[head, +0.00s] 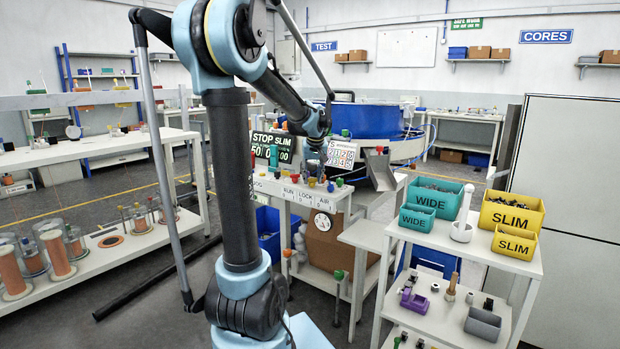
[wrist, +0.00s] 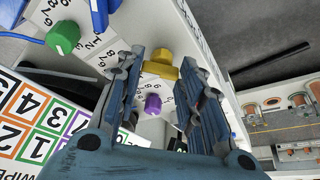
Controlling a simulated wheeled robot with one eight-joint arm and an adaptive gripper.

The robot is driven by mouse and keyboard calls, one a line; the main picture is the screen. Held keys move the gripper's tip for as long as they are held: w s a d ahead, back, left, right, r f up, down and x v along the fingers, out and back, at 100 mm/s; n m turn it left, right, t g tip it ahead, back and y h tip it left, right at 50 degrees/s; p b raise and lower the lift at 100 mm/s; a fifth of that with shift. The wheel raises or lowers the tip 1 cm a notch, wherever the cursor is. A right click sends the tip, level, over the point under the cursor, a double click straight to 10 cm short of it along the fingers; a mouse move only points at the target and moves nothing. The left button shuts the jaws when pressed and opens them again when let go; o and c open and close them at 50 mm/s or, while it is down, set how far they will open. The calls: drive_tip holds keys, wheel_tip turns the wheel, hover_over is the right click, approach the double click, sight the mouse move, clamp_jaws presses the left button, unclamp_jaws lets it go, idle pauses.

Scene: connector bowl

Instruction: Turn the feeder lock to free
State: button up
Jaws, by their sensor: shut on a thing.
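My gripper (head: 315,172) is down at this row in the head view. In the wrist view my gripper (wrist: 159,66) has its two fingers on either side of a yellow knob (wrist: 161,62) and is shut on it. I cannot tell from the wrist view whether this is the knob marked LOCK, or which way it points. A purple knob (wrist: 152,104) shows between the fingers, nearer to the palm. The yellow knob's sides are partly hidden by the fingers.
In the wrist view a green knob (wrist: 63,37) on a numbered dial stands left of my fingers. A card with coloured number squares (wrist: 40,117) is close at lower left. In the head view a STOP SLIM display (head: 272,147) stands behind the panel; bins marked WIDE (head: 418,219) stand right.

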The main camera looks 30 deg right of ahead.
idle(0.6)
drive_tip(key=o, duration=1.1)
drive_tip(key=shift+c, duration=0.2)
drive_tip(key=shift+r, duration=0.1)
drive_tip(key=v, duration=1.1)
drive_tip(key=shift+s+r, duration=0.25)
drive_tip(key=shift+r, duration=0.05)
drive_tip(key=shift+a, duration=0.1)
